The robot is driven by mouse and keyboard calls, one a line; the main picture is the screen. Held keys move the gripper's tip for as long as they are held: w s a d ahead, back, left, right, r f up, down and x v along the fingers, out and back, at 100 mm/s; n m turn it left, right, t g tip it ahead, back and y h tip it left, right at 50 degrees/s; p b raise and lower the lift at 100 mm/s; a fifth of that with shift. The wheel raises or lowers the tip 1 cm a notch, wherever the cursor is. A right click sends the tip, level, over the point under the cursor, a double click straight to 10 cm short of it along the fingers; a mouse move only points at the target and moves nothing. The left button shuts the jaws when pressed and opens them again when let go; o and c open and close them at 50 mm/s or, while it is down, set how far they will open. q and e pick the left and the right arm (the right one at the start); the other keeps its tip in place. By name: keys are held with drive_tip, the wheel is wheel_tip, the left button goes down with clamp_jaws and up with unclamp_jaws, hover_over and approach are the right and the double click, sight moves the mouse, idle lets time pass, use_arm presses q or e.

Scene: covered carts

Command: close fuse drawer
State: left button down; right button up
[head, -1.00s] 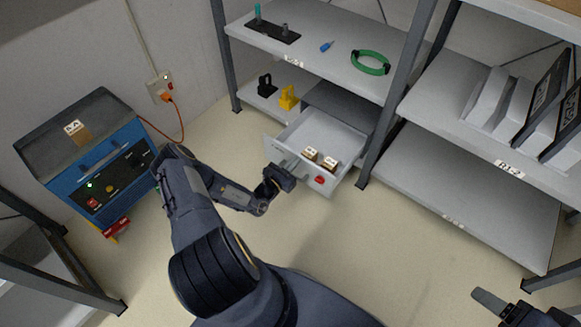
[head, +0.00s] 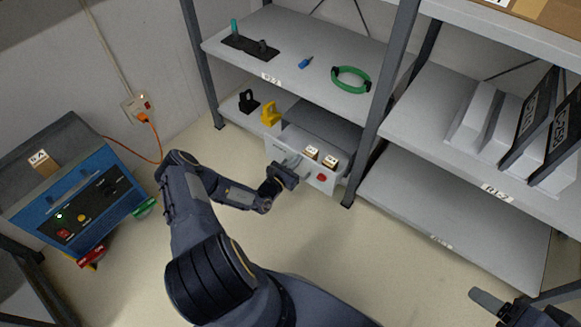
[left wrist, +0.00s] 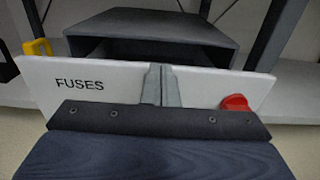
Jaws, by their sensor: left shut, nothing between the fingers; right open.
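The fuse drawer (head: 310,178) is a pale drawer in a grey housing (head: 322,127) on the lower shelf. It stands partly out, with two small brown-and-white boxes (head: 312,152) showing above its front. My left gripper (head: 292,163) is shut and empty, its fingertips against or very near the drawer front. In the left wrist view the closed fingers (left wrist: 161,86) stand at the middle of the front panel (left wrist: 120,85), between the word FUSES and a red knob (left wrist: 235,103). The dark housing opening shows behind it. My right gripper (head: 490,302) is at the lower right, partly cut off.
Black and yellow padlock-like items (head: 270,113) stand left of the housing. A shelf post (head: 370,120) rises close on its right. The upper shelf holds a green ring (head: 350,80). A blue machine (head: 80,200) stands at left. The floor in front is clear.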

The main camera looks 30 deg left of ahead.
use_arm(q)
drive_tip(key=w+b, duration=0.1)
drive_tip(key=w, duration=0.2)
drive_tip(key=w+b, duration=0.1)
drive_tip(key=w, duration=0.2)
drive_tip(key=w+b, duration=0.1)
drive_tip(key=w, duration=0.3)
drive_tip(key=shift+d, duration=0.4)
drive_tip(key=shift+w+a+r, duration=0.1)
drive_tip(key=shift+w+r, duration=0.05)
drive_tip(key=shift+r, duration=0.05)
use_arm(e)
wheel_tip(320, 180, down, 4)
drive_tip(key=shift+s+r, duration=0.1)
drive_tip(key=shift+r, duration=0.15)
